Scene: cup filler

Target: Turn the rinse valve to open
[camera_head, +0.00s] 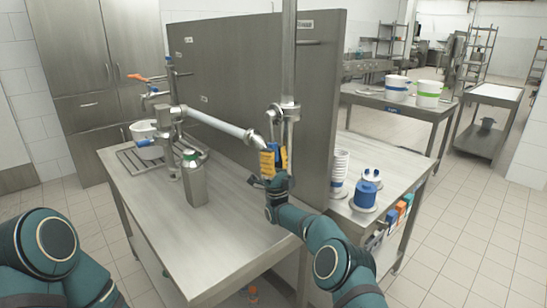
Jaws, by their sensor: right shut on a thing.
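My right gripper (269,177) is at the front of the upright steel pipe (290,60), beside the tall panel. It is shut on a yellow and blue part (269,161) below the pipe's fitting. The gripper hides much of this part, so I cannot tell whether it is the rinse valve. An orange lever (137,77) and a blue lever (148,143) show on the pipework at the left, apart from the gripper. My left gripper is out of view; only part of my left arm shows at the lower left.
A steel bottle (193,180) stands on the steel table (225,235). A white pot (144,141) sits on a rack behind it. A grey panel (240,75) divides the table from a side shelf with stacked cups (340,172) and a blue roll (366,193). The table front is clear.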

